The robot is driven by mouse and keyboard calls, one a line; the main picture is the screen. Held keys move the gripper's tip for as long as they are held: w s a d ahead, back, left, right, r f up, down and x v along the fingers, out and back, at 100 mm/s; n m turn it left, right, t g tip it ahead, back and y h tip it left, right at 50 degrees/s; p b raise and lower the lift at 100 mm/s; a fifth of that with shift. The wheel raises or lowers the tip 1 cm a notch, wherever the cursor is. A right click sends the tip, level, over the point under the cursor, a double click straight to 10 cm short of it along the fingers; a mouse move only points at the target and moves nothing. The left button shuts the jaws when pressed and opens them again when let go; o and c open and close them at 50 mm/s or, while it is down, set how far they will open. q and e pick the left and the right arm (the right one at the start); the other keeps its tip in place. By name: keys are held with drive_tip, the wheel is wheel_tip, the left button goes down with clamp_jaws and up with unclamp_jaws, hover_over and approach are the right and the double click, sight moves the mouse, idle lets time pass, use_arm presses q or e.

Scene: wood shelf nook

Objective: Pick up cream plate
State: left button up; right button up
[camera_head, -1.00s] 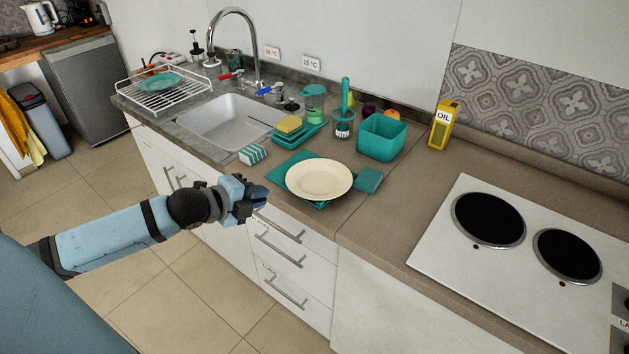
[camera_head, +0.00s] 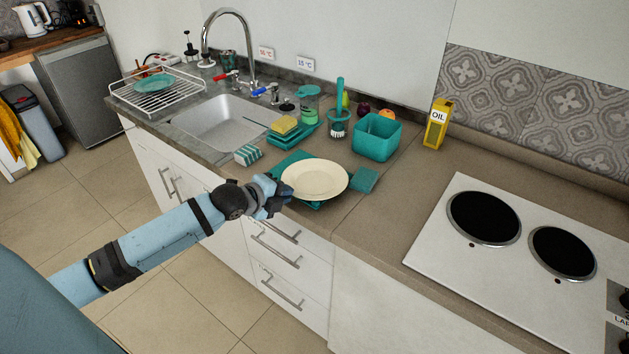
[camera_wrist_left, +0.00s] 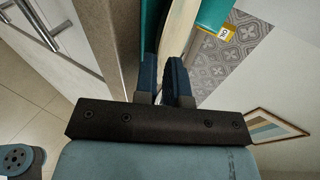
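The cream plate (camera_head: 315,178) lies at the counter's front edge, on top of teal items that show under its rim. My left gripper (camera_head: 281,192) is at the plate's left front rim. In the left wrist view, the two fingers (camera_wrist_left: 163,75) stand apart, and the pale plate edge (camera_wrist_left: 180,35) runs in between them. A gap seems to show beside the plate, so the fingers do not look closed on it. Whether one finger touches the rim cannot be told. My right gripper is in no view.
A teal sponge (camera_head: 364,180) is right beside the plate, with a teal bin (camera_head: 376,138) behind. The oil carton (camera_head: 438,124) and hob (camera_head: 500,235) are further right. Bare counter lies between plate and hob.

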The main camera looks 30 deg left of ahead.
use_arm(q)
drive_tip(key=shift+x, duration=1.55)
clamp_jaws()
drive_tip(key=shift+r, duration=0.1)
